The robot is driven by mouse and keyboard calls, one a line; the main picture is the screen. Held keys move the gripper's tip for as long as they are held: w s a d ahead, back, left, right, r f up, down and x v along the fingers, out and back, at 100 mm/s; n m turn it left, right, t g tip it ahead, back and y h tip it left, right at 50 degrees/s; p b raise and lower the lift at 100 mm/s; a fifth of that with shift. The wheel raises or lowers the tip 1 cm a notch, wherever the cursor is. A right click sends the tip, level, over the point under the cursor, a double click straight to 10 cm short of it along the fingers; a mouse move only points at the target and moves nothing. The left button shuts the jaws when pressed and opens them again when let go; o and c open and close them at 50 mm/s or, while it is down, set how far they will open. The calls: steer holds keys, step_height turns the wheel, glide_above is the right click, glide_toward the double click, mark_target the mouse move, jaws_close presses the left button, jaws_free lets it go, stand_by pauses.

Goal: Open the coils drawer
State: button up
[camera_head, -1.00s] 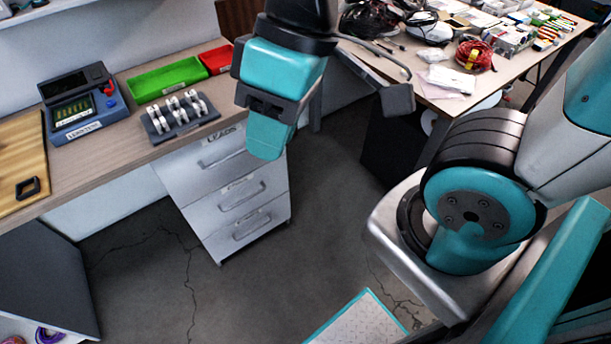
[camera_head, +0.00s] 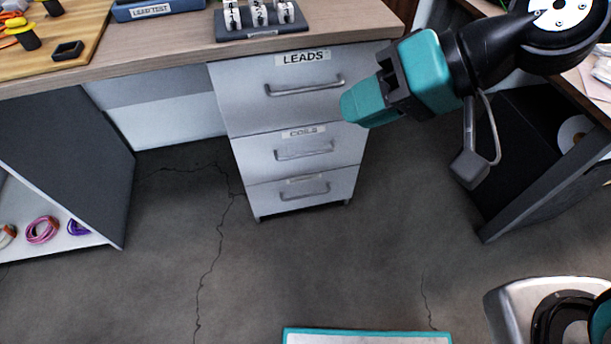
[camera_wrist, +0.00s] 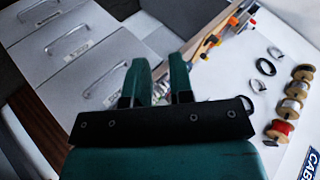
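The coils drawer (camera_head: 304,154) is the middle drawer of a light grey three-drawer unit, under the bench top in the head view. Its label reads COILS and it is shut. Its bar handle (camera_head: 304,154) runs across the front. My gripper (camera_head: 362,106) appears in front of the unit's right side, overlapping the top drawer's edge in the picture, with its teal fingers pointing left. It does not appear to touch the coils handle. In the wrist view, the two fingers (camera_wrist: 160,82) are apart with nothing between them. Drawer fronts with handles (camera_wrist: 68,42) show at upper left there.
The LEADS drawer (camera_head: 304,85) above and the lowest drawer (camera_head: 304,188) are shut. A dark cabinet (camera_head: 545,165) stands at right, and a shelf with cable loops (camera_head: 42,230) at left. Cracked floor before the drawers is clear. Spools (camera_wrist: 280,130) show in the wrist view.

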steer(key=w+a+f+m+t+y+b, duration=0.1)
steer(key=w+f+m+t+y+b, duration=0.2)
steer(key=f+b, duration=0.7)
steer(key=w+a+f+m+t+b, duration=0.25)
steer(key=w+f+b, duration=0.25)
steer(key=f+b, duration=0.5)
steer(key=m+t+h+b, duration=0.3)
steer(key=m+t+b, duration=0.35)
steer(key=m, duration=0.45)
glide_toward(304, 154)
steer(key=shift+n+g, duration=0.25)
steer(key=shift+g, duration=0.15)
steer(key=shift+p+x, duration=0.45)
steer(key=shift+x, duration=4.65)
steer(key=shift+w+d, duration=0.15)
steer(key=shift+d, duration=0.05)
jaws_close()
